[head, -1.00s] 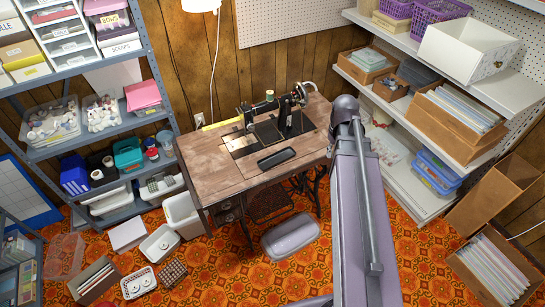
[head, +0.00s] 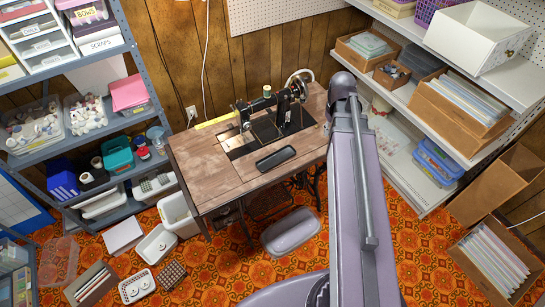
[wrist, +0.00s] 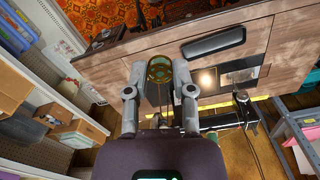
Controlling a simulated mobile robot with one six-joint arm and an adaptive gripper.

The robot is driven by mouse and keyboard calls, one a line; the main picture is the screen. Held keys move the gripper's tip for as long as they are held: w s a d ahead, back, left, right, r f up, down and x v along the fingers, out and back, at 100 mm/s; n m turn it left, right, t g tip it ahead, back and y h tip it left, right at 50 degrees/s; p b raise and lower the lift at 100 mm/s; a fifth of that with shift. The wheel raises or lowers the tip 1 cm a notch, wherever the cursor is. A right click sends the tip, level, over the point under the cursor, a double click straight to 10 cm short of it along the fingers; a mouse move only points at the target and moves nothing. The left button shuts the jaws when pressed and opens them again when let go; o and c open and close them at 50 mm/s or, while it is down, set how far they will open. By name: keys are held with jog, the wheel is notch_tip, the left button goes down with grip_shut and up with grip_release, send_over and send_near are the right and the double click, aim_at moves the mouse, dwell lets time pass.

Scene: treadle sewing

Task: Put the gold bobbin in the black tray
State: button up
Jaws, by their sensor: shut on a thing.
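The gold bobbin (wrist: 159,66) is round with a dark ring and sits between the two fingertips of my gripper (wrist: 159,72) in the wrist view. The gripper is shut on it and holds it near the edge of the wooden sewing table (head: 215,173). The black tray (head: 275,158) is a small dark oblong dish on the tabletop, in front of the sewing machine. It also shows in the wrist view (wrist: 213,42), to the right of the bobbin and apart from it. My gripper is hidden in the head view behind my arm.
The black sewing machine (head: 282,112) stands at the back of the table. A yellow strip (head: 215,121) lies along the rear edge. The tabletop left of the tray is clear. A white shelf (head: 400,160) with boxes stands close on the right.

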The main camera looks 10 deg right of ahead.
jog(key=shift+w+a, duration=0.1)
jog(key=shift+a, duration=0.05)
jog(key=shift+a+f+b, duration=0.25)
jog(key=shift+f+b, duration=0.15)
jog(key=s+a+f+n+b, duration=0.1)
jog(key=a+f+n+b, duration=0.2)
jog(key=a+f+b, duration=0.5)
jog(key=s+a+f+n+b, duration=0.2)
jog(key=a+f+b, duration=0.6)
jog(key=f+b, duration=0.5)
jog(key=shift+a+n, duration=0.3)
jog(key=shift+n, duration=0.2)
jog(key=shift+w, duration=0.1)
jog(key=b, duration=0.1)
send_over(276, 159)
jog(key=shift+f, duration=0.7)
jog(key=shift+f+b, duration=1.8)
jog(key=shift+b, duration=0.2)
